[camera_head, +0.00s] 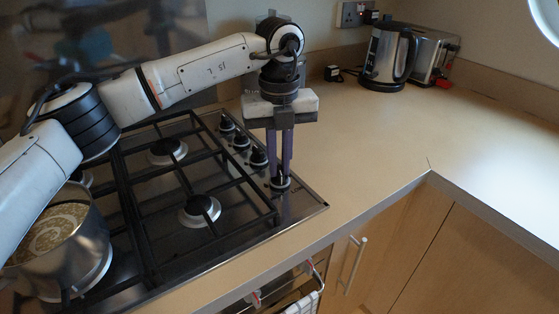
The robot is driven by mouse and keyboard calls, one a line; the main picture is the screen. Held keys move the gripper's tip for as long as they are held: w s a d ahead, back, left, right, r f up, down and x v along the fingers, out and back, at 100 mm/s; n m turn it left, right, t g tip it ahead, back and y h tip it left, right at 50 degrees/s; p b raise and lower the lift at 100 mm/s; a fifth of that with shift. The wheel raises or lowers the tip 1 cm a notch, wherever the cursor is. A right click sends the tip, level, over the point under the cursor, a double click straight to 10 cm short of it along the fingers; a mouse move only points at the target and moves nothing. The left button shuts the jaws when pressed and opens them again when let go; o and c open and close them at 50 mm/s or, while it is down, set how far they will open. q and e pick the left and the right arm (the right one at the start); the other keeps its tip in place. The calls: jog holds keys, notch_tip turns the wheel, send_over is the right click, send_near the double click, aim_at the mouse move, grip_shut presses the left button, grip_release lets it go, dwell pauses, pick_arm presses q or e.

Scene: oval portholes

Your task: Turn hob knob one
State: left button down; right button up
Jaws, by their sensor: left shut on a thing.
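The gas hob (299,213) has a row of several black knobs along its right side. My left gripper (280,175) points straight down over the knob nearest the front edge (280,183). Its two purple fingers are shut on this knob, and they hide part of it. The other knobs, such as the one just behind (258,158), stand clear of the fingers. I cannot read any marks on the knobs. My right gripper is not in view.
A steel pot (75,257) with food in it stands on the hob's front left, partly under my left arm. A kettle (388,57) and a toaster (432,56) stand at the back of the worktop (370,135). The worktop right of the hob is clear.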

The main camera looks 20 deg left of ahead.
aim_at(279, 169)
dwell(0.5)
pick_arm(q)
jog(key=c, duration=1.8)
grip_release()
notch_tip(279, 169, up, 10)
jog(key=shift+r, duration=0.2)
